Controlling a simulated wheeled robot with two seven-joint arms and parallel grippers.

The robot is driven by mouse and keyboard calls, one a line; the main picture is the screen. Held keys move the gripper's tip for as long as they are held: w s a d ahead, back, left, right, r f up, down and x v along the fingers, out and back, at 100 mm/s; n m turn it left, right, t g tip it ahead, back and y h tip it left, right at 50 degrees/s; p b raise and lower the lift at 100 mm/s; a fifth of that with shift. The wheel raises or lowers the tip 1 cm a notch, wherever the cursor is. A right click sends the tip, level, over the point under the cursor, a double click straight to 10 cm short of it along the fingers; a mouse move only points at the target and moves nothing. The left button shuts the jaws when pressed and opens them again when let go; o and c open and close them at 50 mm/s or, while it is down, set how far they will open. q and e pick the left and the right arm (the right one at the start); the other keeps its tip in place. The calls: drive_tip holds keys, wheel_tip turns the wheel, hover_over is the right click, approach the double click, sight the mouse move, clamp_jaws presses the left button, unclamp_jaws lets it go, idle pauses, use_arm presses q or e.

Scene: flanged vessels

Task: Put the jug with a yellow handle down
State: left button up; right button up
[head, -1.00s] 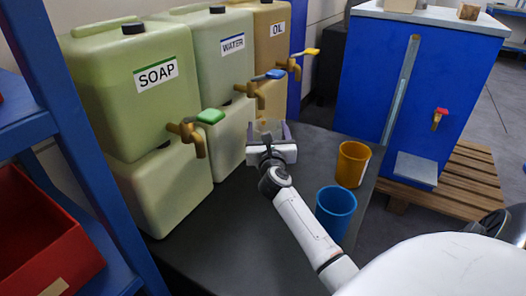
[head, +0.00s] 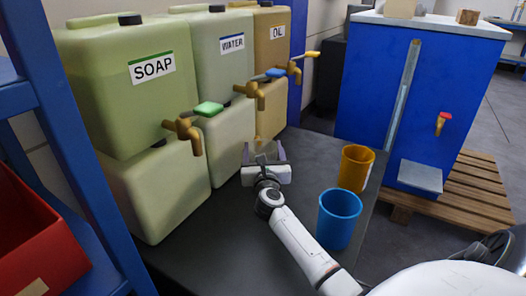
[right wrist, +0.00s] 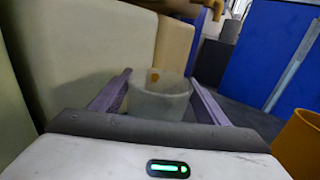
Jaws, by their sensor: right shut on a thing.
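The jug (right wrist: 160,100) is a pale grey, cloudy vessel standing upright between my fingers in the right wrist view. A small orange-yellow spot shows at its far rim; I cannot tell if this is its handle. My right gripper (head: 264,156) is shut on the jug, a finger on each side. In the head view the jug is small and faint between the fingertips, low over the dark table (head: 222,235), in front of the containers. I cannot tell whether its base touches the table. My left gripper is not in view.
Large containers marked SOAP (head: 115,95), WATER (head: 215,60) and OIL (head: 268,45) with taps line the left. A blue cup (head: 338,218) and an orange cup (head: 355,168) stand to the right of my gripper. A blue tank (head: 385,95) stands beyond.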

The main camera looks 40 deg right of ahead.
drive_tip(key=o, duration=1.2)
drive_tip(key=shift+f, duration=0.1)
drive_tip(key=shift+o, duration=0.2)
drive_tip(key=shift+s+r, duration=0.1)
drive_tip(key=shift+r, duration=0.1)
use_arm(q)
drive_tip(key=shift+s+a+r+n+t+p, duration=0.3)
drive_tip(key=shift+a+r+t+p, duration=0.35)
drive_tip(key=shift+p, duration=0.5)
use_arm(e)
drive_tip(key=v, duration=1.2)
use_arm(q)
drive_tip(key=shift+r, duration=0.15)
